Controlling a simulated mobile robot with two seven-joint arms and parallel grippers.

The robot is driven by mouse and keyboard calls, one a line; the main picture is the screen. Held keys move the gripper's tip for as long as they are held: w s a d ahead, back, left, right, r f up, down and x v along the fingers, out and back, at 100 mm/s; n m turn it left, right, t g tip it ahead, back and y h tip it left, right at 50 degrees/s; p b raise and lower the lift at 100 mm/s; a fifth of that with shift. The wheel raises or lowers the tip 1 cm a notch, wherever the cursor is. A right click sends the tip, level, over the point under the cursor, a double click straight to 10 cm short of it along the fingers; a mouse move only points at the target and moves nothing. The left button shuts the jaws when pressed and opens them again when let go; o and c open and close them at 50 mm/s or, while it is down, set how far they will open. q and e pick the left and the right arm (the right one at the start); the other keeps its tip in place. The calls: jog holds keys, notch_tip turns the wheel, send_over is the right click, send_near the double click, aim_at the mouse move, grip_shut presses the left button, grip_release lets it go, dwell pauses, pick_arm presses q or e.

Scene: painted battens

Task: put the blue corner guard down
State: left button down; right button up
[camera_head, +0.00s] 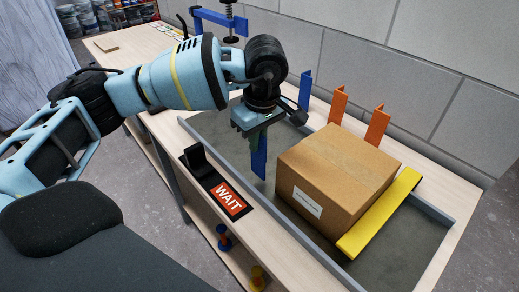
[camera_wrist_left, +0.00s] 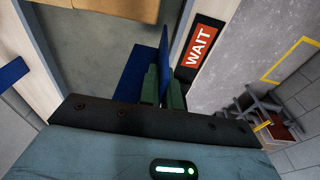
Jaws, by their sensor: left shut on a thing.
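My left gripper (camera_head: 257,132) points down over the grey tray (camera_head: 208,124), to the left of the cardboard box (camera_head: 335,165). It is shut on a blue corner guard (camera_head: 259,160), which hangs upright below the fingers. The guard also shows in the left wrist view (camera_wrist_left: 136,73), between the dark green fingers (camera_wrist_left: 163,88). I cannot tell whether its lower end touches the tray. Another blue corner guard (camera_head: 305,88) stands upright behind the box. My right gripper is not in view.
Two orange guards (camera_head: 338,103) (camera_head: 377,125) stand behind the box. A yellow guard (camera_head: 380,213) lies along its right edge. A WAIT sign (camera_head: 229,197) is on the bench's front edge. A blue clamp (camera_head: 220,20) is at the back. Bare tray floor shows left of the box.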

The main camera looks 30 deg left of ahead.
aim_at(258, 159)
pick_arm(q)
jog(key=f, duration=0.3)
jog(key=shift+w+d+f, duration=0.2)
jog(key=shift+d+f, duration=0.05)
jog(key=shift+f, duration=0.05)
dwell(0.3)
jog(key=shift+f, duration=0.2)
jog(key=c, duration=1.6)
grip_release()
